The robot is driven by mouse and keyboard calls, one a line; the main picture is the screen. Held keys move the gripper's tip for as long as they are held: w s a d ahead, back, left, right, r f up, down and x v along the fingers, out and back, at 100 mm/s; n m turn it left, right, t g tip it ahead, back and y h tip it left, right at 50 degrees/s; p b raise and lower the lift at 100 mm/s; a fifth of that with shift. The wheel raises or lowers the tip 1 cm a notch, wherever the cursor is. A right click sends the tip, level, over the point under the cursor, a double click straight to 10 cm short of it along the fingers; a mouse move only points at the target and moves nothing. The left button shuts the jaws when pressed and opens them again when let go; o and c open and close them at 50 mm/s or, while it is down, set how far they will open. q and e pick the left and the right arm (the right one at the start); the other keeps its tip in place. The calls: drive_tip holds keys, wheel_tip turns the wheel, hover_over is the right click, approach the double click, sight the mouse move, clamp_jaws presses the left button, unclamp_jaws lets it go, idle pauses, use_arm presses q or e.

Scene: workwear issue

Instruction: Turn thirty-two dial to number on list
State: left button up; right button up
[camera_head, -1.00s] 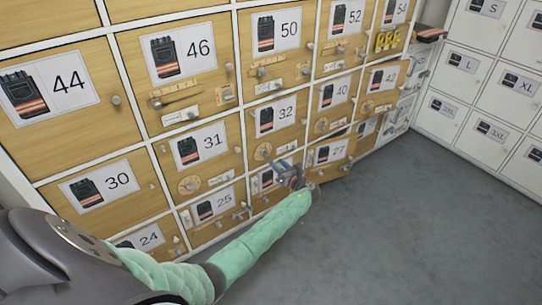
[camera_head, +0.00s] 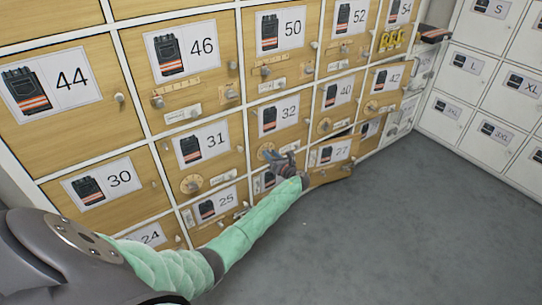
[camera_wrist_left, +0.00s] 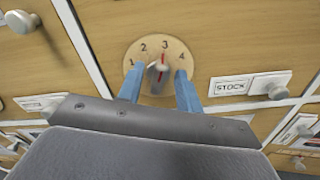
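The thirty-two dial (camera_head: 265,151) is a round wooden disc at the lower left of the locker door marked 32 (camera_head: 290,112). In the left wrist view the dial (camera_wrist_left: 136,55) carries the numbers 1 to 4 and a small grey knob (camera_wrist_left: 158,74). The knob's red mark points up, about at 3. My left gripper (camera_head: 280,157) is at the dial in the head view. In the wrist view its blue fingers (camera_wrist_left: 158,88) are spread on either side of the knob, with gaps between. My right gripper is out of view. I see no list.
A small STOCK plate (camera_wrist_left: 230,85) and a round door knob (camera_wrist_left: 277,89) are right of the dial. The door marked 27 (camera_head: 337,152) below appears ajar. White lockers (camera_head: 478,85) stand at the right. The grey floor (camera_head: 400,220) is clear.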

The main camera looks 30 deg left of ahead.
use_arm(q)
drive_tip(key=shift+a, duration=0.2)
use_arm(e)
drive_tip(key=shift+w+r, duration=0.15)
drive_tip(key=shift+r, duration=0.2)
use_arm(q)
drive_tip(key=c, duration=0.7)
drive_tip(key=shift+n, duration=0.4)
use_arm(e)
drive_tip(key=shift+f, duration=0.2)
use_arm(q)
drive_tip(key=shift+n, duration=1)
drive_tip(key=n, duration=0.2)
drive_tip(key=n+b, duration=0.1)
drive_tip(key=n, duration=0.2)
drive_tip(key=shift+s+a, duration=0.15)
drive_tip(key=shift+s, duration=0.05)
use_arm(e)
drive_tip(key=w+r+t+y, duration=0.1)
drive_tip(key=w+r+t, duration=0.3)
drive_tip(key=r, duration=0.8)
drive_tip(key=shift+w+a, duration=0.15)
